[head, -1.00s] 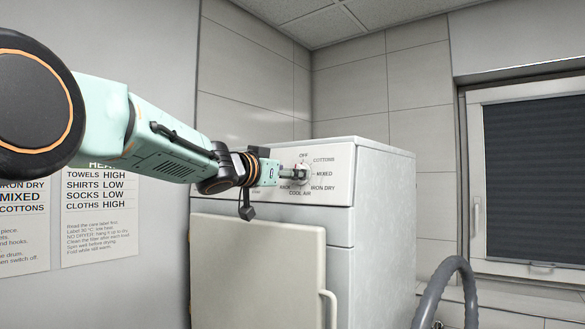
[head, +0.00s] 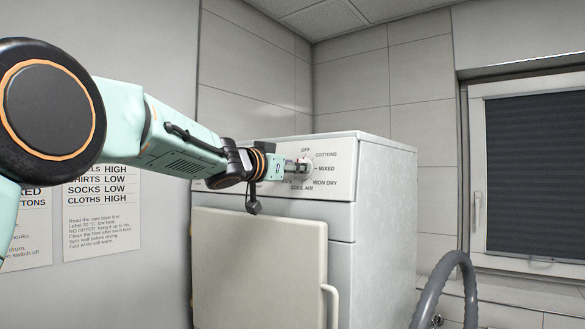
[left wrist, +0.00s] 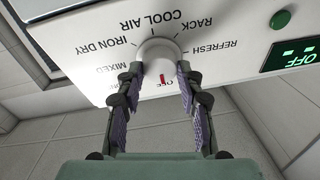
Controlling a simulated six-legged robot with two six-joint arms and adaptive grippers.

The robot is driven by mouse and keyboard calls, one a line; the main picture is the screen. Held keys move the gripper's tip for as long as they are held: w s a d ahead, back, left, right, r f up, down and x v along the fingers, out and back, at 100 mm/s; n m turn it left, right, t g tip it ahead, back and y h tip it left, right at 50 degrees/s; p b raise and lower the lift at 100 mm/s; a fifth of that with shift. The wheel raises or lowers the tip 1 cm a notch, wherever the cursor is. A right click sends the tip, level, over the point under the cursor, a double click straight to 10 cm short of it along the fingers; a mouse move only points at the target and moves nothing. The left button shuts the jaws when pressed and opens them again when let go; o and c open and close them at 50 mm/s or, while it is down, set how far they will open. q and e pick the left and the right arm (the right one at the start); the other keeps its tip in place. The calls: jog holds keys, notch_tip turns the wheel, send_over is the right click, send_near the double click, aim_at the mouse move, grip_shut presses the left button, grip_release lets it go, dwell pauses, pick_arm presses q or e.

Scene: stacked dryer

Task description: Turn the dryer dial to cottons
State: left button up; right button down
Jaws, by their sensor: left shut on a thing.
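The white round dial (left wrist: 158,50) sits on the dryer's control panel (left wrist: 95,62), which appears upside down in the left wrist view. The dial's red mark points at the OFF label. MIXED, IRON DRY, COOL AIR, RACK and REFRESH are readable there; COTTONS is hidden by a finger. In the head view COTTONS shows just clockwise of OFF, and the dial (head: 307,168) is partly covered by my gripper. My left gripper (left wrist: 160,72) is shut on the dial, one finger on each side. It also shows in the head view (head: 298,166). My right gripper is not in view.
A green button (left wrist: 280,19) and a lit display (left wrist: 292,57) reading OFF are on the panel. Below the panel is a pale door (head: 258,265) with a handle (head: 331,305). A grey hose (head: 452,275) curves at the lower right. Wall notices (head: 100,215) hang left.

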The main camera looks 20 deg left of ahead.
pick_arm(q)
jog(key=shift+f, duration=0.1)
jog(key=shift+c, duration=1.4)
jog(key=shift+w+a+m+g+h, duration=0.15)
jog(key=shift+m+h, duration=0.2)
jog(key=shift+m, duration=1.35)
jog(key=shift+s+d+m+g+h, duration=0.1)
jog(key=shift+m+h, duration=0.3)
jog(key=shift+m, duration=1.3)
jog(key=shift+w+a+m+g+h, duration=0.15)
jog(key=shift+m+h, duration=0.2)
jog(key=shift+m, duration=1.35)
jog(key=shift+s, duration=0.1)
